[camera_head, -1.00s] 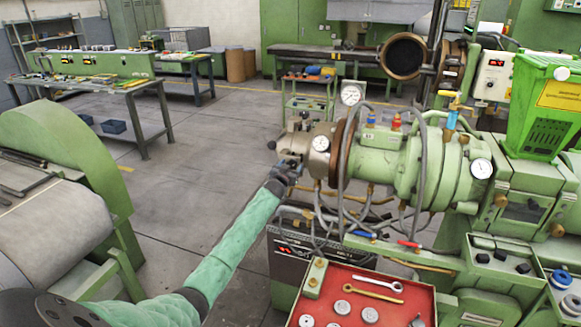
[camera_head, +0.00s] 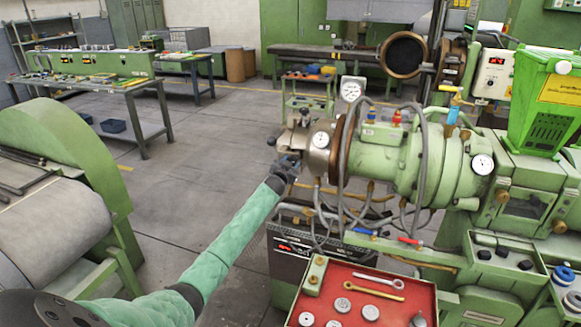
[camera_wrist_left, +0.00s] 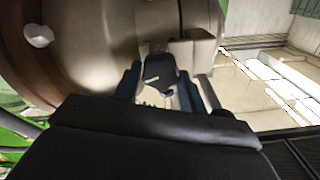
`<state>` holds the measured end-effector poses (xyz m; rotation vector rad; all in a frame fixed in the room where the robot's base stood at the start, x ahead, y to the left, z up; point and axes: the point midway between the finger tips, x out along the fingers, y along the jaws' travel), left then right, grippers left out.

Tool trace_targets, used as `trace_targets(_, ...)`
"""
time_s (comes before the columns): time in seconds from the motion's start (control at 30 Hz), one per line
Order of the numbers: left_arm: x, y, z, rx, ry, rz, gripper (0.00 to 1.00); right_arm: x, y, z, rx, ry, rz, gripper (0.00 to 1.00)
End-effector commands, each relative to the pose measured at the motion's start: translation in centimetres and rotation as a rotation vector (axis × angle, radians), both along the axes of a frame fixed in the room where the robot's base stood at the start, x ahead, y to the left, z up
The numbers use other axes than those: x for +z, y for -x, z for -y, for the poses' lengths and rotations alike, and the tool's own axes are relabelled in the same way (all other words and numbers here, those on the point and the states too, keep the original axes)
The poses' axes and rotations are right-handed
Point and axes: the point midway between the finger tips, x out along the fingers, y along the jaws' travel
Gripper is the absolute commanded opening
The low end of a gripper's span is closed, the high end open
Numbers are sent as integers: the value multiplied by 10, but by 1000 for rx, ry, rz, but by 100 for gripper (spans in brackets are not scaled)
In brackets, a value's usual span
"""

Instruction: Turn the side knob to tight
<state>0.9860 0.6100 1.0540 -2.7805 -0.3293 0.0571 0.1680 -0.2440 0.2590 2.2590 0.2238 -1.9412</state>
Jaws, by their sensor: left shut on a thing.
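The side knob (camera_wrist_left: 160,72) is a small dark piece on the grey metal die head (camera_head: 312,146) at the left end of the green extruder barrel (camera_head: 388,150). My left gripper (camera_head: 287,170) is at the near left side of the die head. In the left wrist view its two blue-black fingers (camera_wrist_left: 158,88) stand on either side of the knob and are shut on it. In the head view the gripper hides most of the knob, so its turn angle cannot be read. My right gripper is in neither view.
A red tray (camera_head: 345,281) with wrenches and round parts lies below the barrel. Hoses and pressure gauges (camera_head: 352,88) surround the barrel. A green roller machine (camera_head: 60,150) stands at left. The floor between is open.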

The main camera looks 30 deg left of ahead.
Motion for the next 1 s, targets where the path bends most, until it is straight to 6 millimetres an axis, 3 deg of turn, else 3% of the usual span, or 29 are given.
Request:
trace_targets(0.2, -4, 0, 1, -1, -198, -47, 18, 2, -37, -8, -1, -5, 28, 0)
trace_targets(0.5, -4, 0, 1, 0, -478, -115, 18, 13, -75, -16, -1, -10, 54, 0)
trace_targets(1.0, -4, 0, 2, -1, -939, -226, 18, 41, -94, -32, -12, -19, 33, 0)
